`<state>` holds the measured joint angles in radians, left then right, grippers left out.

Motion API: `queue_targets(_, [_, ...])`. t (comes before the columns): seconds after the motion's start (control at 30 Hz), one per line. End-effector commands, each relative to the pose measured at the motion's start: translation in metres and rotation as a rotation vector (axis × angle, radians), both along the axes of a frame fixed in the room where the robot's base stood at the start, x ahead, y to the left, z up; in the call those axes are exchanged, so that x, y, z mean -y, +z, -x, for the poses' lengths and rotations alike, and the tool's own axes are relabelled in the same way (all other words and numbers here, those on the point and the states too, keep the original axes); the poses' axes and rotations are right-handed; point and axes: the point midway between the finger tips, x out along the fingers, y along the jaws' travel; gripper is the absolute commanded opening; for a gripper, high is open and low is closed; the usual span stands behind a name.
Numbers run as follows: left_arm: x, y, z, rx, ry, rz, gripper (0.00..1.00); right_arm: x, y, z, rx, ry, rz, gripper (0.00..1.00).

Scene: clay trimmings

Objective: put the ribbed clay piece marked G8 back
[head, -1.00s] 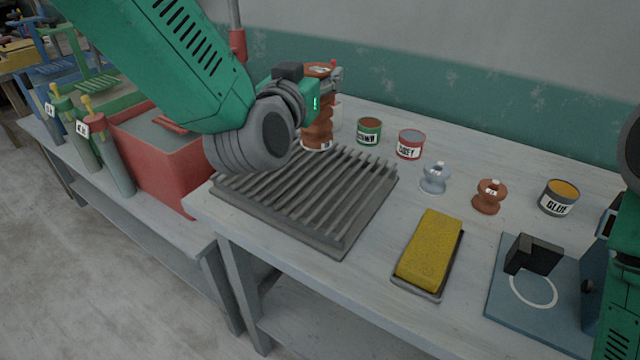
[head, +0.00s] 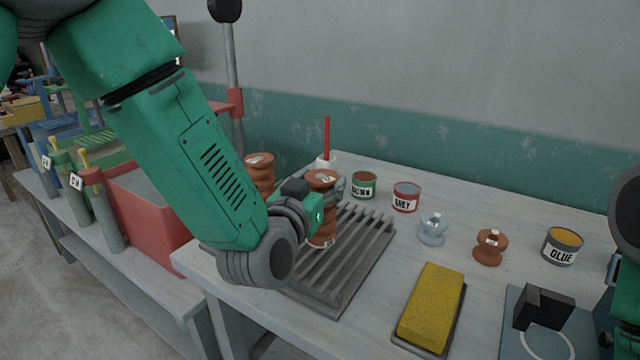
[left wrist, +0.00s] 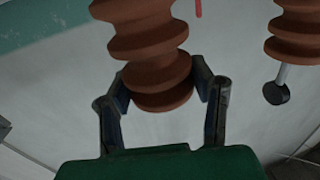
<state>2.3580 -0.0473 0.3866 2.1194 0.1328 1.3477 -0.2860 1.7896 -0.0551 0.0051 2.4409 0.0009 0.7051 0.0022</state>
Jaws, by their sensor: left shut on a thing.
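A reddish-brown ribbed clay piece (head: 322,180) is upright in my left gripper (head: 322,208), over the grey slatted rack (head: 355,262). A white tag is on its top; I cannot read it. My left gripper is shut on the piece; in the left wrist view the fingers (left wrist: 162,88) lie on both sides of its end (left wrist: 150,45). I cannot tell whether its lower end touches the slats. A second, similar ribbed piece (head: 260,170) stands farther left, partly behind my arm; a ribbed piece also shows at the right of the left wrist view (left wrist: 297,30). My right gripper does not show.
A yellow sponge (head: 430,305) lies in front. A red bin (head: 150,205) is left. Clear tabletop lies between them.

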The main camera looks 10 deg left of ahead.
Motion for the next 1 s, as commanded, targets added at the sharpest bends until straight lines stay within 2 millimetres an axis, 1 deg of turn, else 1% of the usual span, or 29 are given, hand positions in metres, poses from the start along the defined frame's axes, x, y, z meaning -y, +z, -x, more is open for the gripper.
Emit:
queue_targets(0.17, [0.0001, 0.0018, 0.0002, 0.004, -0.001, 0.002, 0.00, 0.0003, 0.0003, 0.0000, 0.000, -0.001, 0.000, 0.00])
queue_targets(0.3, [-0.0013, -0.0017, 0.0002, 0.003, 0.000, 0.004, 0.00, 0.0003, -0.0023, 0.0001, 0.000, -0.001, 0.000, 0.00])
queue_targets(0.33, [-0.0018, -0.0037, 0.0005, -0.002, -0.001, 0.003, 0.53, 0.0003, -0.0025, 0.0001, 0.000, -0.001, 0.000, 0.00])
queue_targets(0.37, [-0.0024, -0.0031, 0.0004, -0.002, 0.000, 0.004, 0.64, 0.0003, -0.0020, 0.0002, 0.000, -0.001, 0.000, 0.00])
queue_targets(0.4, [-0.0030, -0.0030, 0.0003, -0.002, 0.000, 0.005, 0.70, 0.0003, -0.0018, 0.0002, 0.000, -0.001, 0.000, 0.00])
queue_targets(1.0, [-0.0012, -0.0008, 0.0000, 0.000, 0.000, 0.002, 0.70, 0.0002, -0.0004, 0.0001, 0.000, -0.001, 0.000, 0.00])
